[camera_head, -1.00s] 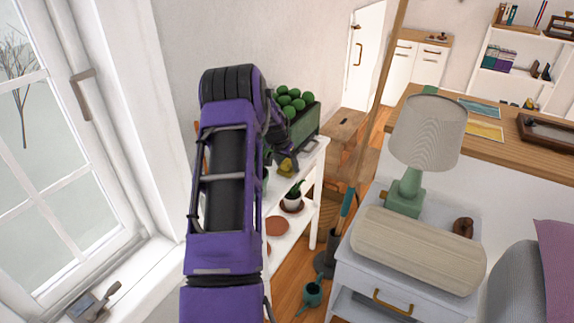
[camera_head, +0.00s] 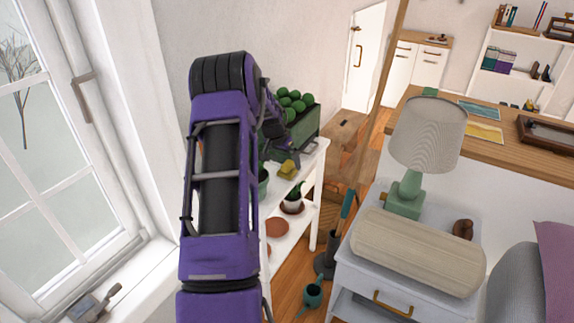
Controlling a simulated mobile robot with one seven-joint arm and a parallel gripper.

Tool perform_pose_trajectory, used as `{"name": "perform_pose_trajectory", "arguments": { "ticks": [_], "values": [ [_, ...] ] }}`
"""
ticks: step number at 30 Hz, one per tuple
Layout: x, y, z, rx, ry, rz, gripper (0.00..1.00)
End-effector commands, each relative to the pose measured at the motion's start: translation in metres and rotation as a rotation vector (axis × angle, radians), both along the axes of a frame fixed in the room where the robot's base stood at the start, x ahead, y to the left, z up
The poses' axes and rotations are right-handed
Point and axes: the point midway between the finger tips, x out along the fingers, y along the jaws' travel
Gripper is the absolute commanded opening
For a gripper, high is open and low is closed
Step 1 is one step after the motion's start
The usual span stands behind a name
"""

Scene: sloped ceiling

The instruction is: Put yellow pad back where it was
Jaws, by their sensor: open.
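The yellow pad (camera_head: 287,171) looks like a small yellow block. It rests on the top of the white shelf unit (camera_head: 312,168), in front of the green planter box. My gripper (camera_head: 292,157) is small and partly hidden behind my purple arm in the head view. Its fingers are open, just above and behind the pad. They look apart from the pad, though the exact gap is hard to tell.
A green planter (camera_head: 306,125) with round plants stands behind my gripper. A potted plant (camera_head: 264,182) is left of the pad. A white nightstand (camera_head: 385,275) with a green lamp (camera_head: 408,190) is at right. A window (camera_head: 60,140) is at left.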

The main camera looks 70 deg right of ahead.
Motion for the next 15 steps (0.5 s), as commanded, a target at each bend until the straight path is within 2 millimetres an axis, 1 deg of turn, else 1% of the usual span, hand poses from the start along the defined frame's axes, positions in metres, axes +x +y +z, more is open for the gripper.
{"name": "perform_pose_trajectory", "arguments": {
  "ticks": [1,6,9,12,15],
  "values": [
    [0.003,0.004,0.014,-0.003,0.0,0.003,1.0],
    [0.006,0.018,0.048,-0.003,0.0,0.003,1.0],
    [0.007,0.024,0.062,-0.002,-0.001,0.002,1.0],
    [0.008,0.029,0.073,-0.001,-0.001,0.003,1.0],
    [0.008,0.032,0.078,0.0,0.001,0.002,1.0]
  ]
}}
